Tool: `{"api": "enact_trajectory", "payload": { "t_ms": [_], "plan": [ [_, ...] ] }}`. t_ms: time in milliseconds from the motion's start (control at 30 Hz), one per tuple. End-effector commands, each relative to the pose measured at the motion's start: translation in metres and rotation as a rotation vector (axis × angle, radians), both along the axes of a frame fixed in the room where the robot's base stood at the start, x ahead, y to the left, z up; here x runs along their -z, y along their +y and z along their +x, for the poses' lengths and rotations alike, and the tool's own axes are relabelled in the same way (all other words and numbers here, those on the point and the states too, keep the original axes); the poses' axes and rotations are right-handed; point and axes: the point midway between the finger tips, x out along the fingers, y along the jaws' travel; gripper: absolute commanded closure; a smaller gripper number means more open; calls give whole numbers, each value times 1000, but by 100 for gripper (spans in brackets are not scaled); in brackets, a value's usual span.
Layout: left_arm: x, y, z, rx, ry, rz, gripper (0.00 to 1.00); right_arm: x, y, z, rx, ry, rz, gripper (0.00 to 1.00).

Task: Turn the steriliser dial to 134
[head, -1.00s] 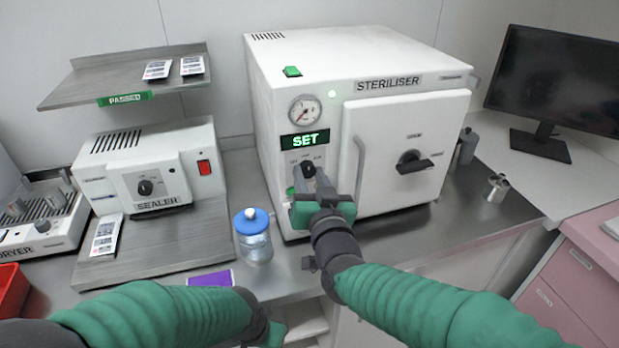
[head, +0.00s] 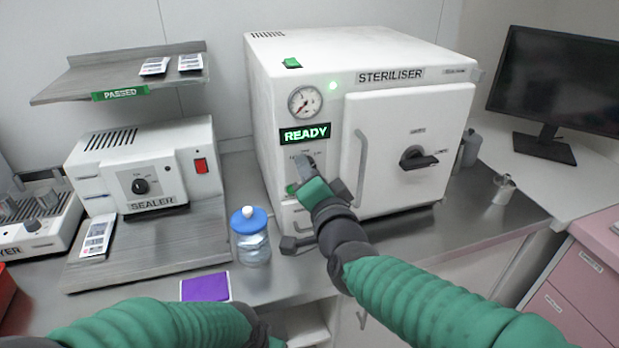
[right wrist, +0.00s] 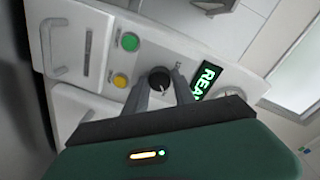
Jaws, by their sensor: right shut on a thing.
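The white steriliser (head: 345,55) stands on the steel counter, and its display (head: 305,134) reads READY in green. Its black dial (right wrist: 158,78) shows in the right wrist view between the two grey fingers of my right gripper (right wrist: 159,94), which is shut on it. A light mark shows on the dial, but the number it points at is too small to read. In the head view my right gripper (head: 304,163) covers most of the dial below the display. My left forearm shows at the bottom, with its fingers out of frame.
Green (right wrist: 130,41) and yellow (right wrist: 120,80) buttons sit beside the dial. The steriliser door handle (head: 361,165) is just right of my gripper. The sealer (head: 140,165) and a monitor (head: 560,85) flank the steriliser.

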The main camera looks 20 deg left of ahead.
Motion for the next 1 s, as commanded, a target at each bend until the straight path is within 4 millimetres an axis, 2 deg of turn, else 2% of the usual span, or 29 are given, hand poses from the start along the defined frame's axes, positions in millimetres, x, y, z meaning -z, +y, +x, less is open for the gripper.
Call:
{"api": "enact_trajectory", "payload": {
  "t_ms": [700, 733, 867, 1000],
  "plan": [
    [6, 0, 0, 0, 0, 0, 64, 3, -1, 1, 2, 50, 62, 100],
    [6, 0, 0, 0, 0, 0, 64, 3, -1, 1, 2, 50, 62, 65],
    [6, 0, 0, 0, 0, 0, 64, 2, -1, 1, 2, 48, 62, 48],
    [6, 0, 0, 0, 0, 0, 64, 1, -1, 0, 1, 46, 62, 47]
  ]
}}
